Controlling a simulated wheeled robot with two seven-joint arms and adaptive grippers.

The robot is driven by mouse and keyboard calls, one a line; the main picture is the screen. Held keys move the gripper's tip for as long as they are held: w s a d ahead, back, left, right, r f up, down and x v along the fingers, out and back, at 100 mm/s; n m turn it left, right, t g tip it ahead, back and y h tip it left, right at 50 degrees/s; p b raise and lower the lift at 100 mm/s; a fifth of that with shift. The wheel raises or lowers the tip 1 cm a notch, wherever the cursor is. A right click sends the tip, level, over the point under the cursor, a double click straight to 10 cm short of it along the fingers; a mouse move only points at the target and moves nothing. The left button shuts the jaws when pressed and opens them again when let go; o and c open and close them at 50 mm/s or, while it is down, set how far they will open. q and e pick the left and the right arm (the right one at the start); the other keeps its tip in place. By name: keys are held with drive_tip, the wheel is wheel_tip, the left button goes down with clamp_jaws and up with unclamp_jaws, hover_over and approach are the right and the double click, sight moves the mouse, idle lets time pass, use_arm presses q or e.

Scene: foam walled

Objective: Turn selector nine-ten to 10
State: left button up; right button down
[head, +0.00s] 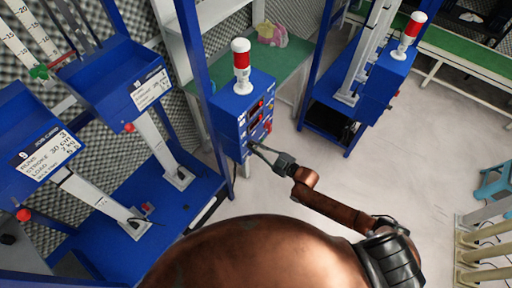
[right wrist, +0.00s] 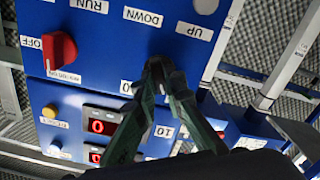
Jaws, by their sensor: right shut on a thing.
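The blue control box (head: 242,112) stands near the middle of the head view, with a red and white beacon on top. My right gripper (head: 254,148) reaches its front face from the lower right. In the right wrist view the fingertips (right wrist: 161,64) are closed together on a small dark knob at the panel, which they mostly hide. The panel appears upside down there. A "10" label (right wrist: 164,131) shows between the fingers, and a partly hidden label (right wrist: 127,88) sits left of them. The knob's pointing direction cannot be told. My left gripper is not in view.
A red selector (right wrist: 60,52) with OFF and RUN labels and red displays (right wrist: 100,127) share the panel. UP and DOWN labels (right wrist: 143,16) lie above the fingertips. Blue stations labelled 9 (head: 42,158) and 10 (head: 150,88) stand left.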

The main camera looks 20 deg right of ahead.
drive_tip(key=m, duration=0.5)
drive_tip(key=shift+d+m, duration=0.1)
drive_tip(key=shift+m, duration=0.3)
drive_tip(key=m, duration=0.6)
drive_tip(key=shift+w+d, duration=0.1)
drive_tip(key=shift+w, duration=0.05)
idle(0.3)
drive_tip(key=c, duration=2)
unclamp_jaws()
